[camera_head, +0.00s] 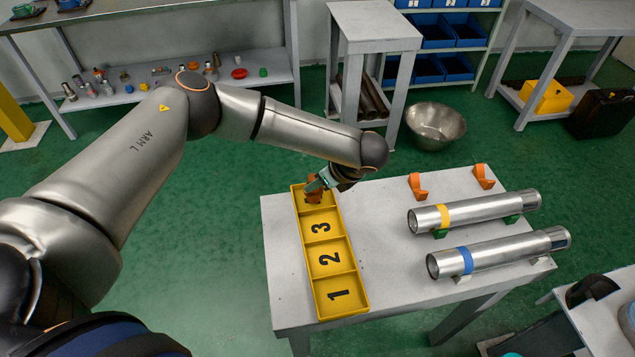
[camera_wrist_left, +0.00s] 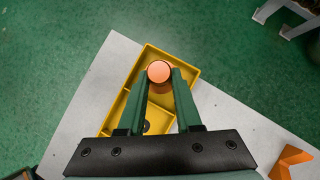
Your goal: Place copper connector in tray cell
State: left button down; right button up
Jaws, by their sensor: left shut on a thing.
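The copper connector (camera_wrist_left: 159,73) is a round orange-brown piece, held between the two green fingers of my left gripper (camera_wrist_left: 160,84) in the left wrist view. In the head view the connector (camera_head: 314,190) shows at the far end of the yellow tray (camera_head: 365,297), in or just above the cell beyond the one marked 3. I cannot tell whether it touches the cell floor. My left gripper (camera_head: 319,184) is shut on it and partly hides it. The tray also shows in the left wrist view (camera_wrist_left: 190,64). My right gripper is not in view.
The tray lies on a grey table (camera_head: 388,283). To its right, two metal pipes, one with a yellow band (camera_head: 445,214) and one with a blue band (camera_head: 466,260), rest on supports. Orange clamp pieces (camera_head: 417,187) stand near the back edge. The table between tray and pipes is clear.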

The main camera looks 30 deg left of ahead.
pick_arm(q)
jog(key=shift+f, duration=0.15)
jog(key=c, duration=1)
grip_release()
jog(key=o, duration=0.3)
jog(key=shift+o, duration=0.5)
jog(key=v, duration=1.2)
jog(key=shift+p, duration=0.45)
jog(key=shift+s, duration=0.1)
